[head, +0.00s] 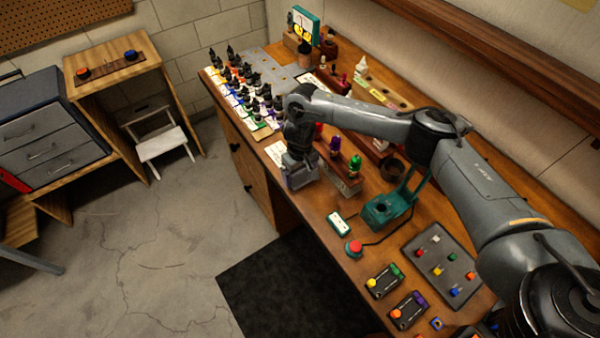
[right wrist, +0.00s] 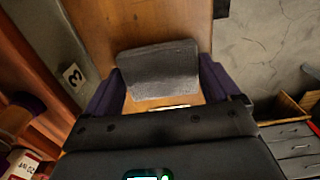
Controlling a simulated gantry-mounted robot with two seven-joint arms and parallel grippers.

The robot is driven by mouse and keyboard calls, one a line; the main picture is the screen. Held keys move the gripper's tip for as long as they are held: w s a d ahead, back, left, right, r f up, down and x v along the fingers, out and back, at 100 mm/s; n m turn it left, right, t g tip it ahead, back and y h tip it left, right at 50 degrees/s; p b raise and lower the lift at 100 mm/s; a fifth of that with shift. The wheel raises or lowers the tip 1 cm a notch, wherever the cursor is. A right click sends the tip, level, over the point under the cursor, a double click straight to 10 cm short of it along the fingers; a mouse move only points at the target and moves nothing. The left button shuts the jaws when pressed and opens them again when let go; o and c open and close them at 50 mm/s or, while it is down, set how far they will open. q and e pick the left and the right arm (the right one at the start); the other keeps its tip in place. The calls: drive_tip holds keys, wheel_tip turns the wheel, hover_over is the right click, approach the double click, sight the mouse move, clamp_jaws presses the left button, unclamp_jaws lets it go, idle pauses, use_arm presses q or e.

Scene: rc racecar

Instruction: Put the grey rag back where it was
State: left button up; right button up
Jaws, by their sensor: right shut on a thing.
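The grey rag (right wrist: 158,62) shows in the right wrist view, a grey textured piece of cloth between the two purple fingers. My right gripper (right wrist: 160,80) is shut on it, with a finger on each side. In the head view the right gripper (head: 299,178) points down over the front edge of the wooden workbench (head: 315,215), and the rag is hard to tell apart from it there. I cannot tell whether the rag touches the bench. My left gripper is not in view.
Several dark bottles (head: 245,85) stand in rows left of the right gripper. A wooden rack with purple and green bottles (head: 354,165) is close on its right. A teal stand (head: 390,205), a red button (head: 354,248) and a grey pegged board (head: 440,262) lie nearer.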

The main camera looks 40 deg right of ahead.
drive_tip(key=o, duration=0.7)
drive_tip(key=shift+f, duration=0.15)
drive_tip(key=shift+o, duration=0.2)
